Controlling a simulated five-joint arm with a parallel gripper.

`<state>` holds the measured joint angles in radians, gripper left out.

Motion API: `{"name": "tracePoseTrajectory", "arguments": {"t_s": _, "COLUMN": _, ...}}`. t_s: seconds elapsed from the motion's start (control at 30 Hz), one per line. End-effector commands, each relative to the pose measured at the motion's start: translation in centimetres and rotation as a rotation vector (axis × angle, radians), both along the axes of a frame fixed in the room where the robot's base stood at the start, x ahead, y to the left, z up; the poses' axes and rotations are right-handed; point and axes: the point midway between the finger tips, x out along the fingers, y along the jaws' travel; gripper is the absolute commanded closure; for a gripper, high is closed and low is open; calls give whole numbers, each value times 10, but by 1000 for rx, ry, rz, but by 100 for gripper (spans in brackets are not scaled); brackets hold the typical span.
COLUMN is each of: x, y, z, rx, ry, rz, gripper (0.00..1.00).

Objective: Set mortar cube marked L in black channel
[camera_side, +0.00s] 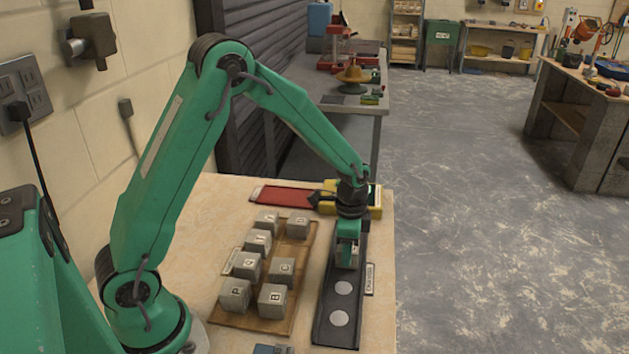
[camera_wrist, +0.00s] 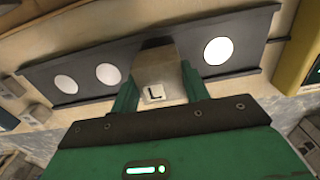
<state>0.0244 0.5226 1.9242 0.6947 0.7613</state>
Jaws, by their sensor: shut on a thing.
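The mortar cube marked L (camera_wrist: 154,92) is between the two fingers of my gripper (camera_wrist: 158,95) in the wrist view, its L facing the camera. The black channel (camera_wrist: 135,62) lies behind the cube, with white round spots along its floor; one spot is to the right of the cube and two are to the left. In the side view my gripper (camera_side: 347,256) points down over the black channel (camera_side: 327,320), shut on the cube. The cube is mostly hidden there by the fingers. I cannot tell whether the cube touches the channel floor.
A wooden tray (camera_side: 222,318) holding several grey lettered cubes stands left of the channel. A red tray (camera_side: 284,196) and a yellow thing (camera_side: 376,203) lie behind my gripper. The table's right edge is close to the channel.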

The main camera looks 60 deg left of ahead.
Motion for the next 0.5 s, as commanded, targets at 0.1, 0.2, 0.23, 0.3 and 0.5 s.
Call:
{"name": "tracePoseTrajectory", "arguments": {"t_s": 0.1, "x": 0, "y": 0, "z": 0, "rx": -1, "ry": -1, "rz": 0, "gripper": 85}}
{"name": "tracePoseTrajectory", "arguments": {"t_s": 0.2, "x": 0, "y": 0, "z": -3, "rx": 0, "ry": 0, "rz": 0, "gripper": 85}}
{"name": "tracePoseTrajectory", "arguments": {"t_s": 0.23, "x": 0, "y": 0, "z": -3, "rx": 0, "ry": 0, "rz": 0, "gripper": 51}}
{"name": "tracePoseTrajectory", "arguments": {"t_s": 0.3, "x": 0, "y": 0, "z": -3, "rx": 0, "ry": 0, "rz": 0, "gripper": 37}}
{"name": "tracePoseTrajectory", "arguments": {"t_s": 0.5, "x": 0, "y": 0, "z": -3, "rx": 0, "ry": 0, "rz": 0, "gripper": 33}}
